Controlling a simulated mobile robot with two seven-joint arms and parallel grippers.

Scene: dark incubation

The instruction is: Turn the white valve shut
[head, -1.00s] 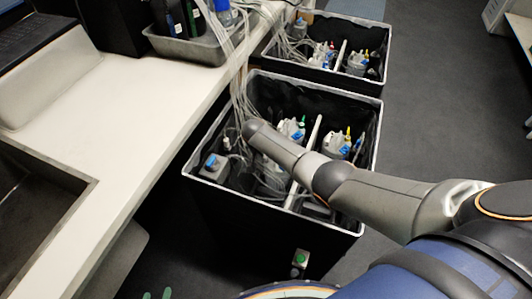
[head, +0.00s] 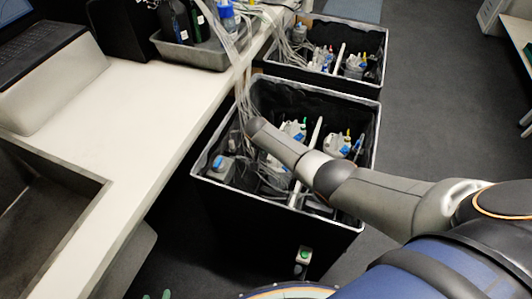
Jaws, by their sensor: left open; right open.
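I cannot pick out the white valve for certain among the small fittings and tubes. A grey box with a blue top (head: 220,166) sits in the left corner of the near black bin (head: 275,222). Clear tubes (head: 240,95) run down from the bench into this bin, among white-and-blue bottle caps. My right arm reaches in from the right over the bin and covers part of its inside; its gripper is hidden. Two green fingertips of my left gripper (head: 156,296) show apart at the bottom edge, low at the left, away from the bin.
A second black bin (head: 335,81) with bottles stands behind. A white bench (head: 115,140) with a sink, a laptop (head: 40,50) and a grey tray (head: 190,54) runs along the left. A green-buttoned box (head: 304,256) is at the near bin's front.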

